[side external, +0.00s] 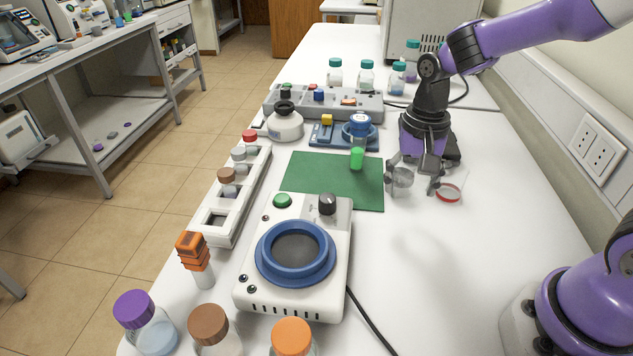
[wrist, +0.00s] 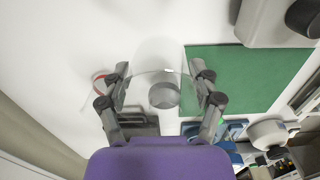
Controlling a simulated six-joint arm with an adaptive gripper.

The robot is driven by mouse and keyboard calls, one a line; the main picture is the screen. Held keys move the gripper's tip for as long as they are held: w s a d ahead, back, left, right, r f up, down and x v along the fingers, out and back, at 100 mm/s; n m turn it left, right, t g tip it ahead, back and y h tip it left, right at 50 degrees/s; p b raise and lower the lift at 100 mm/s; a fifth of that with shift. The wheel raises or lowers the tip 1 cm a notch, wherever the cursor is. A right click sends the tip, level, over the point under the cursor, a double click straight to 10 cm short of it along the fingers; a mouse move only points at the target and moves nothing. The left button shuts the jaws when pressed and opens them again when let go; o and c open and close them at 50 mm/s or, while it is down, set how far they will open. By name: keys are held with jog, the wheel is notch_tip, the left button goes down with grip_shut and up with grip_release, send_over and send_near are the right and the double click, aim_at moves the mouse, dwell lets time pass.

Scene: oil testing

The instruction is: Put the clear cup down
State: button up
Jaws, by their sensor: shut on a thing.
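My gripper (side external: 413,184) points down over the white table, right of the green mat. Its two fingers are shut on the clear cup (side external: 403,178), which is see-through and hard to make out. In the wrist view the clear cup (wrist: 160,62) sits between the two fingertips (wrist: 160,82), with a grey round patch showing through it. I cannot tell whether the cup's bottom touches the table.
A clear vessel with a red ring (side external: 447,194) stands close to the right finger. A blue-ringed device (side external: 335,290) stands in front.

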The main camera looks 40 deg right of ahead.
aim_at(405, 212)
jog(key=shift+w+d+f, duration=0.25)
jog(key=shift+d+f, duration=0.1)
jog(key=shift+d, duration=0.15)
jog(key=shift+w+d+f, duration=0.2)
jog(key=shift+d+f, duration=0.15)
jog(key=shift+d, duration=0.15)
jog(key=shift+f, duration=1.95)
jog(key=shift+f, duration=0.15)
jog(key=o, duration=1.1)
jog(key=shift+o, duration=0.2)
notch_tip(405, 212, up, 12)
jog(key=shift+r, duration=0.1)
jog(key=s+a+r+n+t, duration=0.3)
jog(key=s+r+n+t, duration=0.1)
jog(key=s+n, duration=0.5)
jog(key=shift+s+r+t, duration=0.25)
jog(key=shift+s+t, duration=0.1)
jog(key=shift+t, duration=0.45)
